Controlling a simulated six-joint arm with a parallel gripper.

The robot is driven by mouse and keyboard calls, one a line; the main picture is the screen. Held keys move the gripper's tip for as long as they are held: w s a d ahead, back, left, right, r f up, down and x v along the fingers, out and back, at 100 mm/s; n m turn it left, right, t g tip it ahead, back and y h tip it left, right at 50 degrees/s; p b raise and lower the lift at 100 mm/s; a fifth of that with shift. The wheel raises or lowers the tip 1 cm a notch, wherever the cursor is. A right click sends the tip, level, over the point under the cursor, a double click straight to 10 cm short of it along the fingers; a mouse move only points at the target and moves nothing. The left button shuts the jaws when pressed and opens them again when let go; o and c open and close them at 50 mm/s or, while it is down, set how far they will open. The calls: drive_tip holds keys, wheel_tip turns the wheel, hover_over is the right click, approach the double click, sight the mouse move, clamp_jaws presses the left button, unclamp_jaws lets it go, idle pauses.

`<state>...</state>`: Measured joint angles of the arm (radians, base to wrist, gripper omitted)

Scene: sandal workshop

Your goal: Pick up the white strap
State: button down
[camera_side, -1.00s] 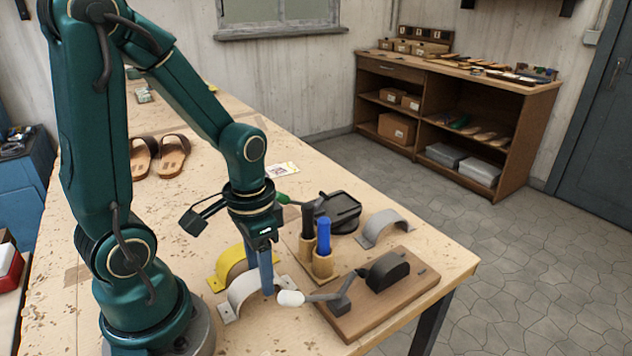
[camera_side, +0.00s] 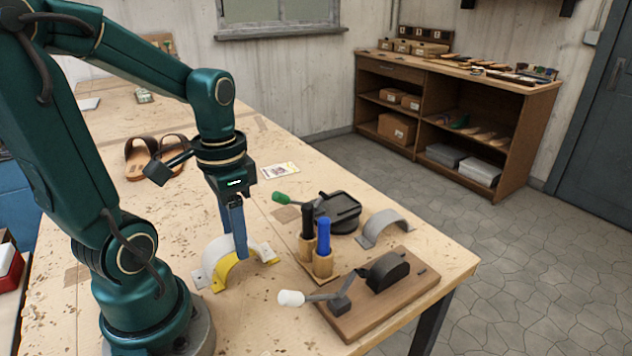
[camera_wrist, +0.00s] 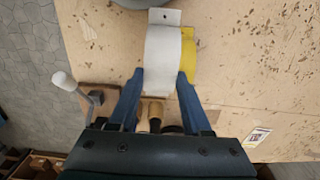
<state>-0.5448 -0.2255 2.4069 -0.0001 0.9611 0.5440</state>
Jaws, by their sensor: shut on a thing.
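The white strap (camera_side: 214,256) is a bent arch with flat end tabs, held between the blue fingers of my gripper (camera_side: 239,250). In the wrist view my gripper (camera_wrist: 160,74) has one finger on each edge of the white strap (camera_wrist: 163,52).
A grey strap (camera_side: 384,227) stands near the right edge. A wooden base with a white-knobbed lever (camera_side: 292,298), black and blue-handled tools (camera_side: 323,236) in wooden holders, and a green-handled black device (camera_side: 338,212) stand to the right. Sandals (camera_side: 137,160) lie farther back.

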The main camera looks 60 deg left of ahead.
drive_tip(key=s+a+r, duration=0.4)
drive_tip(key=a+r, duration=0.1)
drive_tip(key=a, duration=0.1)
drive_tip(key=w+d+r+m, duration=0.1)
drive_tip(key=w+r+m, duration=0.3)
drive_tip(key=w, duration=0.6)
drive_tip(key=w+d+r+m, duration=0.2)
drive_tip(key=w+d+r, duration=0.3)
drive_tip(key=w+d, duration=0.3)
drive_tip(key=s+a+f+m, duration=0.2)
drive_tip(key=s+a, duration=0.2)
drive_tip(key=s, duration=0.5)
drive_tip(key=s+a+f+m, duration=0.1)
drive_tip(key=s+a, duration=0.4)
drive_tip(key=s, duration=0.4)
drive_tip(key=w+d+f, duration=0.5)
drive_tip(key=d+f, duration=0.4)
drive_tip(key=f, duration=0.2)
drive_tip(key=shift+w+d+f, duration=0.2)
drive_tip(key=shift+w+d, duration=0.2)
